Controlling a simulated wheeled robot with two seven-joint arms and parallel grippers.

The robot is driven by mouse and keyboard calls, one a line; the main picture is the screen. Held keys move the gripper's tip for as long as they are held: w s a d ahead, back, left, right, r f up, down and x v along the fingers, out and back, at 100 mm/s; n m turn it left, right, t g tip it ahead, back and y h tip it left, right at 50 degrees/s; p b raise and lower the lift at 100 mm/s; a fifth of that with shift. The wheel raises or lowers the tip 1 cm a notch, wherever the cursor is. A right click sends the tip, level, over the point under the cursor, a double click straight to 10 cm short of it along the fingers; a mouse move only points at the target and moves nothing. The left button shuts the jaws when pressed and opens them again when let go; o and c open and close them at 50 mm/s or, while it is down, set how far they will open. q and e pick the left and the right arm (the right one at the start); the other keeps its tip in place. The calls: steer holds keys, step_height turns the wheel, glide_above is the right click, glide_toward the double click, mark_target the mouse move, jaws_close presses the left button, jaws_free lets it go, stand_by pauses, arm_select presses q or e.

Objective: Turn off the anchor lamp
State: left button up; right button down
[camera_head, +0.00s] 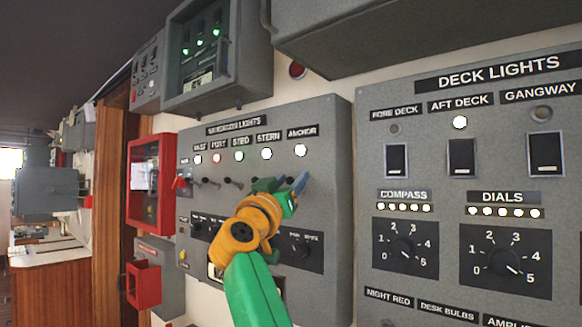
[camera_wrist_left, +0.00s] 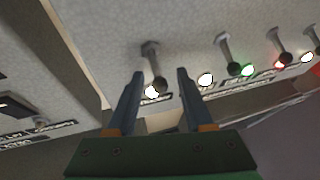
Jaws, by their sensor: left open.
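The anchor lamp (camera_head: 301,150) glows white at the right end of the top row on the grey navigation lights panel (camera_head: 335,150). It also glows in the left wrist view (camera_wrist_left: 152,91), where the panel appears upside down. My left gripper (camera_head: 297,185) is just below that lamp and hides its switch in the head view. In the left wrist view the gripper (camera_wrist_left: 160,74) is open. The anchor switch lever (camera_wrist_left: 153,62) shows in the gap between its fingertips, apart from both fingers as far as I can see. My right gripper is not in view.
Neighbouring levers, including the stern lever (camera_wrist_left: 228,48), stand beside the gripper, under lit lamps. The deck lights panel (camera_head: 370,90) is to the right. A red box (camera_head: 150,180) is at the left. A grey cabinet (camera_head: 420,35) overhangs above.

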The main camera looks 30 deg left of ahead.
arm_select(q)
jaws_close()
